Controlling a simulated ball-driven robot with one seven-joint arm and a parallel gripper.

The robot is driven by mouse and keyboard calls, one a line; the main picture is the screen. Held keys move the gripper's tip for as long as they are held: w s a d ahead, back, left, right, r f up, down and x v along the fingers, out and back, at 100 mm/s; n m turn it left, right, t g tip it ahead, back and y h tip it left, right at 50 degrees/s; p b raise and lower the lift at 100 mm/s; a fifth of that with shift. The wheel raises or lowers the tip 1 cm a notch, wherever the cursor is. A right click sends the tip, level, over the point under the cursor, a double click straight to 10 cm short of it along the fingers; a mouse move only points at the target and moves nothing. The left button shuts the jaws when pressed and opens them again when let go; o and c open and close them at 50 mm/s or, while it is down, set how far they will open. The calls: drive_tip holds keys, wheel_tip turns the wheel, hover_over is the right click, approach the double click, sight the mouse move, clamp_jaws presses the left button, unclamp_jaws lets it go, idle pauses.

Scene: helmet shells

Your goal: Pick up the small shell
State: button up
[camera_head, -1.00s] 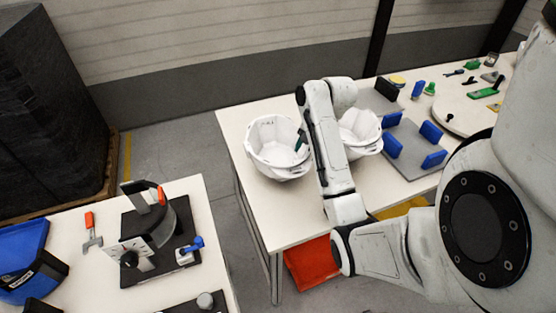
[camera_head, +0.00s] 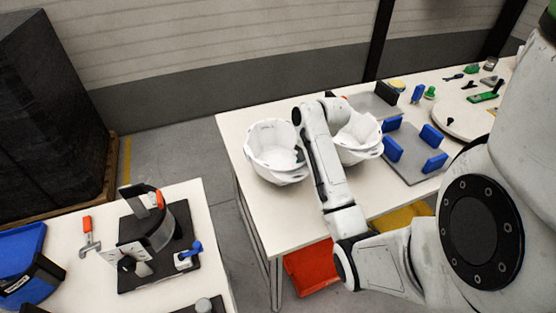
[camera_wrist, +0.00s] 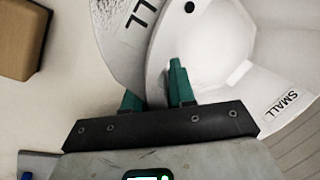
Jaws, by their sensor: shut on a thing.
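The small shell (camera_head: 268,160) is a white bowl-like helmet shell on the far table, left of my arm. In the wrist view, the small shell (camera_wrist: 215,50) fills the upper right and bears the word SMALL. My gripper (camera_wrist: 154,88) has green fingers, one on each side of the shell's wall near the rim, and is shut on it. In the head view my gripper (camera_head: 300,156) is at the shell's right rim, mostly hidden by my arm. The shell appears to rest on the table.
A second white shell (camera_head: 358,138) stands close to the right, partly behind my arm. Further right are a grey plate with blue blocks (camera_head: 432,135), a round board (camera_head: 462,118) and small tools. A red bin (camera_head: 312,268) sits below the table. A nearer table (camera_head: 205,215) holds a fixture.

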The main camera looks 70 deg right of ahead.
clamp_jaws()
drive_tip(key=shift+r, duration=0.15)
